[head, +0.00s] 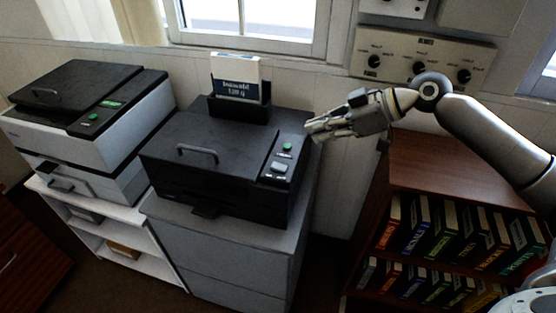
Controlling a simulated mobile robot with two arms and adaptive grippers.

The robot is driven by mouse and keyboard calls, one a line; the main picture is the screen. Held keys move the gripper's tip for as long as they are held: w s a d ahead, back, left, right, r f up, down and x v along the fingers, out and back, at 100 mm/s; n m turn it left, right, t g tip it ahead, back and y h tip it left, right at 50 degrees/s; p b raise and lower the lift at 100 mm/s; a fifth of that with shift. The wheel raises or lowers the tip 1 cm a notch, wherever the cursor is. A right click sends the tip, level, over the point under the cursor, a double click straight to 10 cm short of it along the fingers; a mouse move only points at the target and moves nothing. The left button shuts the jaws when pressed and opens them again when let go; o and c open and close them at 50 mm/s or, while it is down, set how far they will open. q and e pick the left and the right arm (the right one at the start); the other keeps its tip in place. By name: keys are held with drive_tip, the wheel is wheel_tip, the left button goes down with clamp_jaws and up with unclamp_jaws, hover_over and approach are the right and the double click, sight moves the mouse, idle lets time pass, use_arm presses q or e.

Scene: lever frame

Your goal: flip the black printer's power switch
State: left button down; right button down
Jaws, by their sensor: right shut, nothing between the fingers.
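The black printer (208,161) stands on a grey cabinet in the middle of the head view. Its right-hand panel carries a green button (287,147) and a small grey rocker-like switch (279,167) below it. My right gripper (310,132) comes in from the right and is shut and empty. Its fingertips point left, just right of and slightly above the printer's panel, apart from the switch in the picture. The height gap between fingertips and panel is hard to tell. My left gripper is not in view.
A white and black printer (84,110) stands at left on a white shelf (104,215). A dark holder with a card (237,80) rises behind the black printer. A wall panel with knobs (420,65) hangs behind my arm. A bookcase (430,160) stands at right.

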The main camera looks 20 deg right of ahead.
drive_tip(key=shift+s+d, duration=0.15)
drive_tip(key=shift+d, duration=0.1)
drive_tip(key=p, duration=0.4)
hover_over(281, 165)
drive_tip(key=f, duration=0.3)
drive_tip(key=d+f, duration=0.1)
drive_tip(key=shift+s+f, duration=0.4)
drive_tip(key=f, duration=0.2)
drive_tip(key=a+f+p, duration=0.1)
drive_tip(key=shift+w+f, duration=0.3)
drive_tip(key=shift+f, duration=0.55)
